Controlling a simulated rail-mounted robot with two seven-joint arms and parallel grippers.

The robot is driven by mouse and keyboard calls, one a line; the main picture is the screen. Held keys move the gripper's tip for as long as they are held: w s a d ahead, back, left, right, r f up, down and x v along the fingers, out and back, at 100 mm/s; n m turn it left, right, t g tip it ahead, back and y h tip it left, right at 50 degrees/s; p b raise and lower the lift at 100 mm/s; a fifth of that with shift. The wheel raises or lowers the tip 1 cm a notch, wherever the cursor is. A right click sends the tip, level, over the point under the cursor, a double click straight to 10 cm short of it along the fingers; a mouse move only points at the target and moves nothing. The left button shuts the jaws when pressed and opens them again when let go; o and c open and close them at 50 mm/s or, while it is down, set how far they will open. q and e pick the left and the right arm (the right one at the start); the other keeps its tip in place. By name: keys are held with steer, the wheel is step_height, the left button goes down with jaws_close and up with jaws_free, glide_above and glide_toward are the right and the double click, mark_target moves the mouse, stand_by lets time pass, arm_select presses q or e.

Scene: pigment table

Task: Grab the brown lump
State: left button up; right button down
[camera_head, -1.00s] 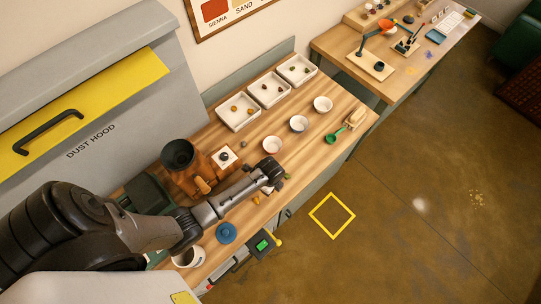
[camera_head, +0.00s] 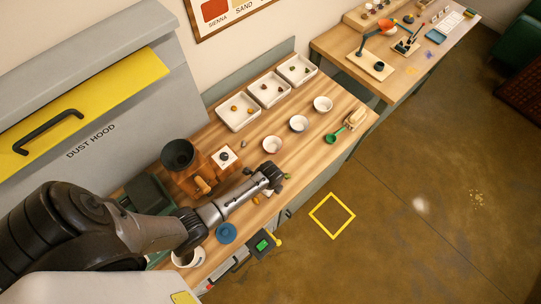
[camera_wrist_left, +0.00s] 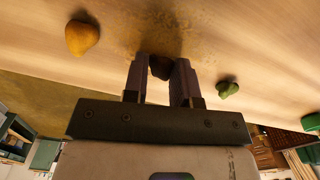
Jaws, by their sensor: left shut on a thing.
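The brown lump (camera_wrist_left: 161,67) sits between the two fingertips of my left gripper (camera_wrist_left: 160,76) in the left wrist view, low over the wooden table. The fingers are shut on it, and it looks dark and small. In the head view my left gripper (camera_head: 272,180) is at the front edge of the wooden table, and the lump is hidden behind it. My right gripper is in neither view.
An ochre lump (camera_wrist_left: 82,36) and a green lump (camera_wrist_left: 228,88) lie on either side of my left gripper. White bowls (camera_head: 299,124) and trays with lumps (camera_head: 238,112) stand farther back. A wooden grinder (camera_head: 196,178) stands left of the gripper.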

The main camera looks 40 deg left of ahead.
arm_select(q)
steer(key=c, duration=0.3)
steer(key=shift+r, duration=0.15)
